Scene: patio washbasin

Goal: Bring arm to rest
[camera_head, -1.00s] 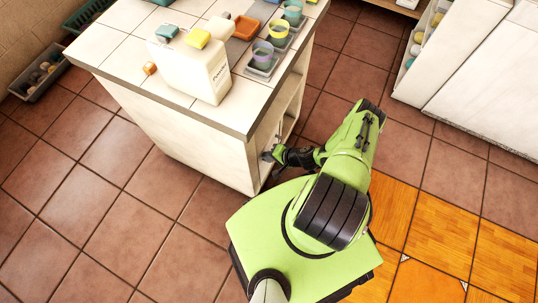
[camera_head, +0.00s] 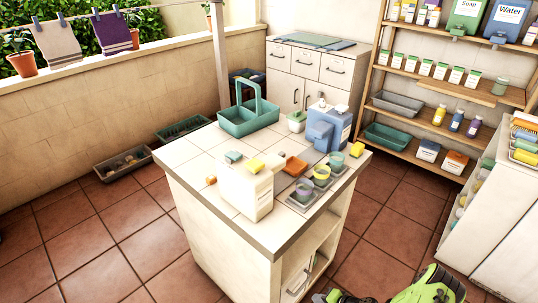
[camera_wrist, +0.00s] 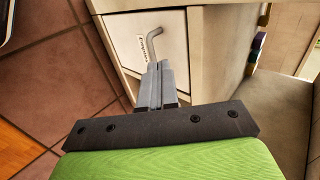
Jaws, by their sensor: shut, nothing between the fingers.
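My green arm (camera_head: 432,287) shows at the bottom right edge of the head view, low beside the tiled island (camera_head: 262,238). Its gripper end is mostly cut off there. In the wrist view my gripper (camera_wrist: 158,68) has its two grey fingers together with nothing between them. The fingertips lie close to a bent grey handle (camera_wrist: 152,44) on a white panel (camera_wrist: 165,35) of the cabinet. I cannot tell whether they touch it.
The island top bears a white jug (camera_head: 247,188), a teal basket (camera_head: 248,118), a blue dispenser (camera_head: 330,125) and several cups. Shelves (camera_head: 450,90) stand at the back right, a white counter (camera_head: 490,215) at the right.

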